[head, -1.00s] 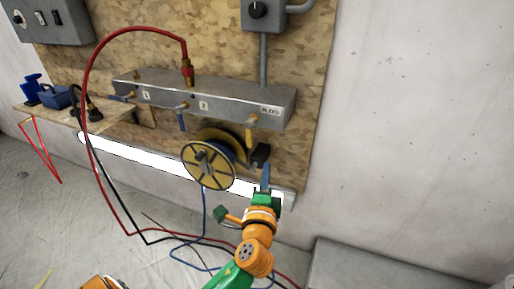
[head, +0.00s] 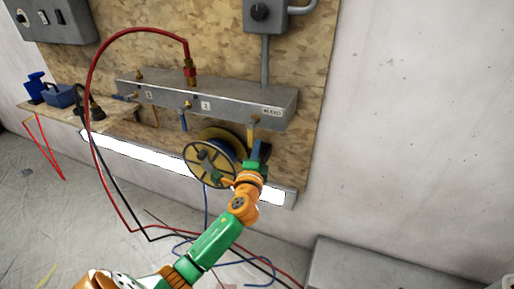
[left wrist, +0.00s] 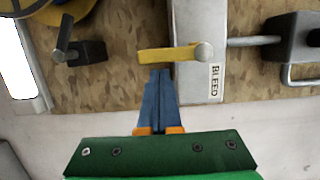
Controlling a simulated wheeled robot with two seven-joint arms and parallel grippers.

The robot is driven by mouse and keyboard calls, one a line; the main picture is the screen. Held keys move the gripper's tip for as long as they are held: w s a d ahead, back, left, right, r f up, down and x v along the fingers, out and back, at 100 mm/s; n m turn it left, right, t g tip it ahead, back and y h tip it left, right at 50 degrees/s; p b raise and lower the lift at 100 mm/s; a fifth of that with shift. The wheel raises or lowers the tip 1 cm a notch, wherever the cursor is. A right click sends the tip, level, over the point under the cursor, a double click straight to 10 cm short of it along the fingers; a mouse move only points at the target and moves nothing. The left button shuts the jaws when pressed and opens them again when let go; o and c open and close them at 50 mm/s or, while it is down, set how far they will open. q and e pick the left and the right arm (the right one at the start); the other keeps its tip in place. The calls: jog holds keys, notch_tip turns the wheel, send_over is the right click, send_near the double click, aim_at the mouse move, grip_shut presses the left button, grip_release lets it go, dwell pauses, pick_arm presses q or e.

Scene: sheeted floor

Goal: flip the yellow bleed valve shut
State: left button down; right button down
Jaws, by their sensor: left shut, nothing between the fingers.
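The yellow bleed valve handle (head: 251,132) hangs down from the right end of the grey manifold (head: 215,100), below the BLEED label. In the left wrist view the yellow handle (left wrist: 165,55) sticks out sideways from its round pivot, across the manifold's length. My left gripper (head: 260,144) is shut and empty, just to the right of the handle in the head view. In the left wrist view its blue fingertips (left wrist: 160,72) are right beside the handle's long edge; I cannot tell whether they touch. My right gripper is not in view.
A cable reel (head: 212,163) hangs just left of my left gripper, beneath the manifold. A blue valve handle (head: 183,121) hangs further left. A red hose (head: 88,110) arches from the manifold to the floor. A grey box (head: 375,265) stands at lower right.

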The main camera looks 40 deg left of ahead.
pick_arm(q)
jog(key=shift+s+a+f+m+t+b, duration=0.15)
jog(key=shift+a+m+b, duration=0.1)
jog(key=shift+m, duration=0.25)
jog(key=shift+a+f+m+t+b, duration=0.15)
jog(key=shift+m+b, duration=0.1)
jog(key=shift+m, duration=0.25)
jog(key=m, duration=0.1)
jog(key=a+m+b, duration=0.1)
jog(key=m, duration=0.1)
jog(key=shift+s+a+f+t, duration=0.2)
jog(key=shift+a+t, duration=0.1)
jog(key=shift+t, duration=0.1)
jog(key=s+a+r+m+t+h+b, duration=0.1)
jog(key=a+r+m+t+h+b, duration=0.2)
jog(key=m, duration=1.3)
jog(key=shift+s+a+r+h+b, duration=0.15)
jog(key=shift+a+r+h+b, duration=0.35)
jog(key=shift+a, duration=0.95)
jog(key=shift+f+m, duration=0.15)
jog(key=shift+m, duration=0.15)
